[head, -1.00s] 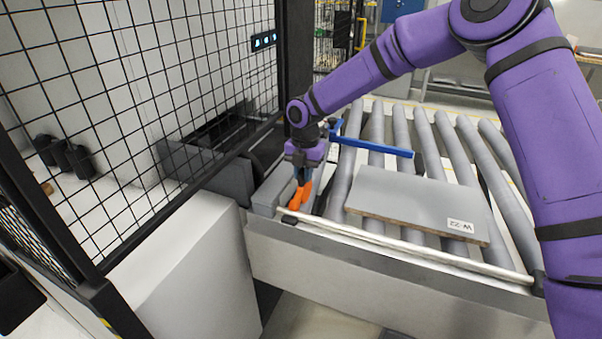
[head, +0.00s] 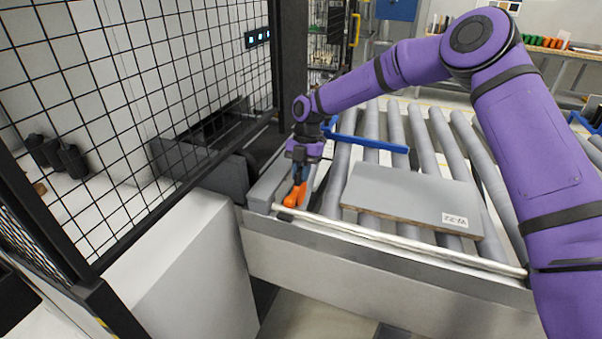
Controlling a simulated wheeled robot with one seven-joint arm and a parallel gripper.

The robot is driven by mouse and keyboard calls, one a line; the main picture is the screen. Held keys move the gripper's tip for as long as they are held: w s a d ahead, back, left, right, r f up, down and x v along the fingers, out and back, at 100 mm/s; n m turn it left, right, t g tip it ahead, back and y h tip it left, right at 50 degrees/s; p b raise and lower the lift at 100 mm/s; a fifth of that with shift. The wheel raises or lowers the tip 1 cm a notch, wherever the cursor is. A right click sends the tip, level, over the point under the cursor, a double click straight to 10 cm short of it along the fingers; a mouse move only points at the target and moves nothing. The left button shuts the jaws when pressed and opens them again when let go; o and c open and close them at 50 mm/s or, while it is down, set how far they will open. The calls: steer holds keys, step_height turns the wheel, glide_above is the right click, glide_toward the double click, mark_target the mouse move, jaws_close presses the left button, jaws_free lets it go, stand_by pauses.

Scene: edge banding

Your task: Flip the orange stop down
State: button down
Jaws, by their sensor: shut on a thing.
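The orange stop (head: 293,197) is at the left end of the roller conveyor, by its front rail. It leans over at a slant, its lower end close to the rail. My gripper (head: 299,179) points down at it from above, with its fingers at the upper part of the stop, shut on it. The fingertips are small in the head view and partly hide the top of the stop.
A grey panel (head: 412,198) labelled W-22 lies on the rollers (head: 438,140) to the right. A black mesh fence (head: 120,110) stands at the left, with a grey cabinet (head: 185,270) in front.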

steer(key=shift+f, duration=0.15)
steer(key=c, duration=1.1)
jaws_free()
steer(key=v, duration=1)
steer(key=shift+w+r, duration=0.1)
steer(key=shift+r, duration=0.3)
steer(key=shift+d, duration=0.1)
